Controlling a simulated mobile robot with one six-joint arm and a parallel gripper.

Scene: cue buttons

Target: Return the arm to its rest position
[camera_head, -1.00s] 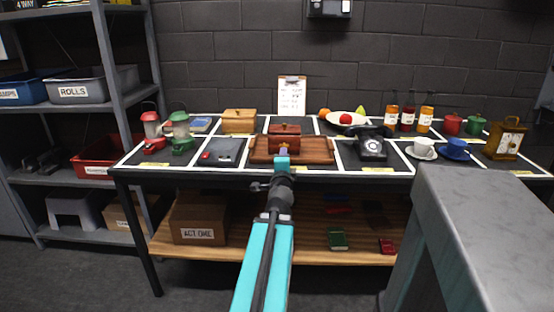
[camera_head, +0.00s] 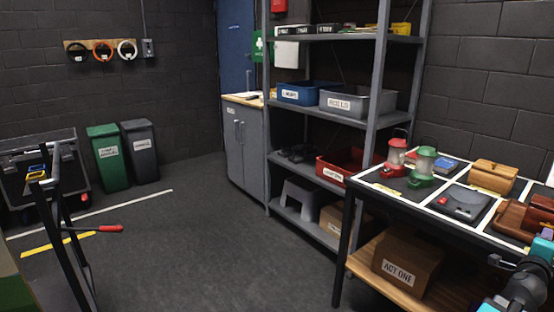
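My arm shows at the bottom right corner, with a dark wrist joint and turquoise parts. My gripper (camera_head: 546,236) is at the right edge of the view, small and partly cut off, so I cannot tell whether it is open or shut. It appears in front of the wooden tray (camera_head: 512,222) on the black table (camera_head: 397,199). A reddish-brown box (camera_head: 540,207) sits on the tray, partly cut off. Whether the gripper touches the tray or the box cannot be told.
A red lantern (camera_head: 395,158), a green lantern (camera_head: 423,167), a dark flat device (camera_head: 463,203) and a wooden box (camera_head: 493,177) stand on the table. Grey shelving (camera_head: 372,100) is behind. Open floor (camera_head: 230,235) lies left, with a black-framed cart (camera_head: 60,230) and bins (camera_head: 108,158).

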